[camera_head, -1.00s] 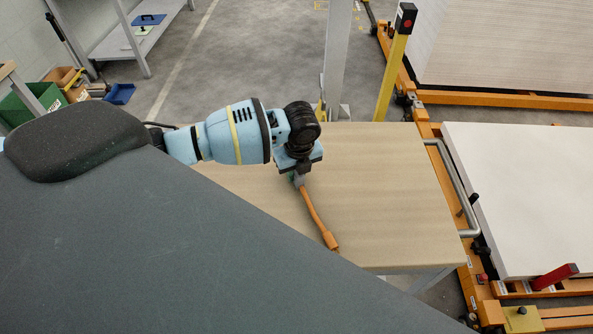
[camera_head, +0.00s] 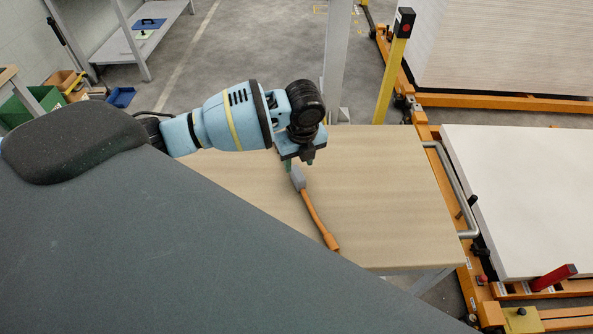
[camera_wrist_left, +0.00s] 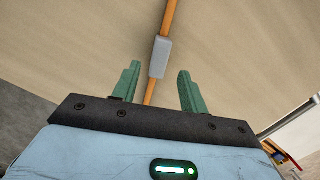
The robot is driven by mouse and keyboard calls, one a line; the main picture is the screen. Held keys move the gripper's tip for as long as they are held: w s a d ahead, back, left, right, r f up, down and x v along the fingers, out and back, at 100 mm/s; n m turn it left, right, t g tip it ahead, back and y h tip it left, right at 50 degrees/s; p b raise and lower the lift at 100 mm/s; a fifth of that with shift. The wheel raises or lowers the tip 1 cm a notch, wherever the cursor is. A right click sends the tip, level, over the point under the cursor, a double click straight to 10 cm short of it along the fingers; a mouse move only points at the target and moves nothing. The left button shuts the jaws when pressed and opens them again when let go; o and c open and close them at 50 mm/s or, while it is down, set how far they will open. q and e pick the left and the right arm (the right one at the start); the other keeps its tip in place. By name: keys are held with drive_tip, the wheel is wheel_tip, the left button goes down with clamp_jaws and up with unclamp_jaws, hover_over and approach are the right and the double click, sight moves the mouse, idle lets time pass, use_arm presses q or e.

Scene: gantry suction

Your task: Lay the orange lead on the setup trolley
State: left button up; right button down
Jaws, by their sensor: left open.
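The orange lead (camera_head: 316,218) lies on the wooden top of the setup trolley (camera_head: 395,190), with a grey block (camera_head: 297,178) at its upper end. My left gripper (camera_head: 293,164) is just beyond that end, over the trolley. In the left wrist view, the green fingers of my left gripper (camera_wrist_left: 157,88) are open, apart on either side of the orange lead (camera_wrist_left: 168,17) and its grey block (camera_wrist_left: 160,57). Neither finger appears to touch it. My right gripper is not in view.
A metal push handle (camera_head: 455,190) runs along the trolley's right side. Beyond it stand an orange frame (camera_head: 440,160) and a large white panel (camera_head: 525,200). A yellow post (camera_head: 390,80) and a grey column (camera_head: 337,60) rise behind the trolley. The trolley top's right part is clear.

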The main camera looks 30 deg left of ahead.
sight(300, 177)
use_arm(q)
drive_tip(key=r, duration=0.5)
drive_tip(key=shift+s+d+r, duration=0.2)
drive_tip(key=shift+d+r, duration=0.05)
drive_tip(key=shift+d, duration=0.05)
drive_tip(key=shift+f, duration=0.1)
